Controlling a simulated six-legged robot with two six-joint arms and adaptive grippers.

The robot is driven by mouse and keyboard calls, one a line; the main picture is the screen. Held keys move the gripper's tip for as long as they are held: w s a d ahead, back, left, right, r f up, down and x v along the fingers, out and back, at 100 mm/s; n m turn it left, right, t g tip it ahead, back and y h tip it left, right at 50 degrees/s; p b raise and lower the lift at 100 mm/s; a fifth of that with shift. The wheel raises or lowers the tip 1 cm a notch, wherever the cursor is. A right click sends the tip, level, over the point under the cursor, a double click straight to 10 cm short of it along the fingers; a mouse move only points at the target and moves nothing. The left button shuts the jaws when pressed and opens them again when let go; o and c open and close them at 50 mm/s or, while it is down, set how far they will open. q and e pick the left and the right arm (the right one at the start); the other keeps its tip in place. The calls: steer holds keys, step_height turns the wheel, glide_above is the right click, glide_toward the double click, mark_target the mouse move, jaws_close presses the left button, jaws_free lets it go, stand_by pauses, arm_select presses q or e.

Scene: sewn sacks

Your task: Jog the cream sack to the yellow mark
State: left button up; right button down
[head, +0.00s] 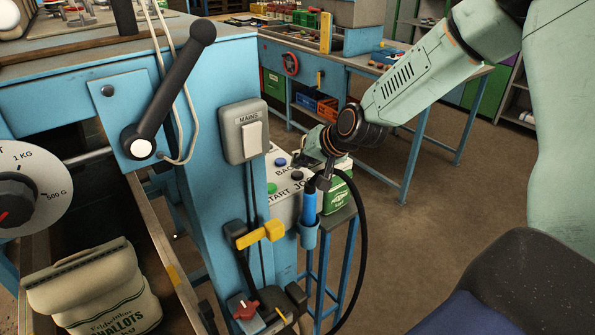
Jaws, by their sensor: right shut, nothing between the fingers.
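The cream sack (95,290), printed with "SHALLOTS", stands at the lower left between the rails of a blue machine; its top is folded or closed flat and its bottom is cut off by the frame. A yellow mark (178,279) shows on the near side rail, right of the sack. My right gripper (323,184) is shut and empty, pointing down over the grey button panel (285,205). Its fingers are close to the "JO..." lettering and hide part of the panel; I cannot tell whether they touch it. My left gripper is not in view.
A blue tool (309,204) with a black cable sits in a holder just below my right gripper.

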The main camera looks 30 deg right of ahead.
mark_target(300, 175)
steer(key=shift+r, duration=0.1)
step_height(300, 175, up, 5)
steer(key=p, duration=0.5)
stand_by(0.4)
